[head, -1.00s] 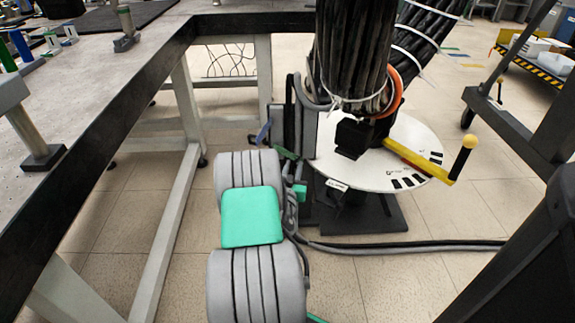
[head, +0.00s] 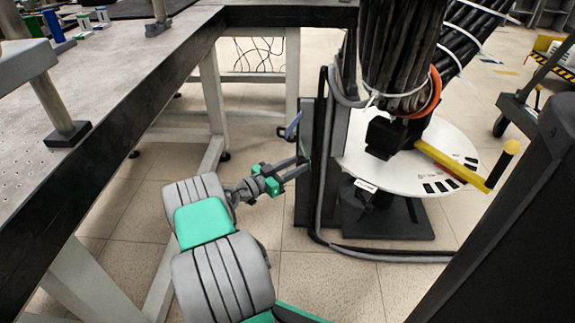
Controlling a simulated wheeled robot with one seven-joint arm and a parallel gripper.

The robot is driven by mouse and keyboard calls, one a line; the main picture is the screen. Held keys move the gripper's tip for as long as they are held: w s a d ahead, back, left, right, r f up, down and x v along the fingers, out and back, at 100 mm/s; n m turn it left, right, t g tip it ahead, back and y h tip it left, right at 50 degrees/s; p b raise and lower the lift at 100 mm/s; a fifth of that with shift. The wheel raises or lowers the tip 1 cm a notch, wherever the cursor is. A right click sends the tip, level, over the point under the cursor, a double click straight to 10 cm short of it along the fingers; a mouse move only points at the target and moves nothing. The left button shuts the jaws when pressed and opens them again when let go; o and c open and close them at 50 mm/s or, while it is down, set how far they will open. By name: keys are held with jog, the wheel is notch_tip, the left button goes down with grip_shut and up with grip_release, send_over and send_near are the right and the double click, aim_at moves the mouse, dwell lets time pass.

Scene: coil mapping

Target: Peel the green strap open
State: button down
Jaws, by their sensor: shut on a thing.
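My gripper (head: 303,163) reaches to the right from my grey and green arm, low beside the dark upright post (head: 322,165). Its two dark fingers point at the post's left side and their tips are at its edge. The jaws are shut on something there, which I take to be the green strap. The strap itself is too small or hidden to make out between the fingertips. A blue tab (head: 291,126) sticks out from the post just above the fingers.
A white round plate (head: 440,160) with a yellow handle (head: 450,162) stands right of the post, under a thick black cable bundle (head: 400,50). Grey hoses (head: 380,253) run along the floor. A long table (head: 110,110) stands at left. Floor between is clear.

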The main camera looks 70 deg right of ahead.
jog(key=shift+w+d+r+t, duration=0.1)
jog(key=shift+w+r+t, duration=0.1)
jog(key=shift+w, duration=0.4)
jog(key=shift+w+d+r+t, duration=0.1)
jog(key=shift+w+r, duration=0.05)
jog(key=shift+w, duration=0.4)
jog(key=shift+s, duration=0.1)
jog(key=c, duration=1.5)
grip_release()
jog(key=shift+f, duration=0.1)
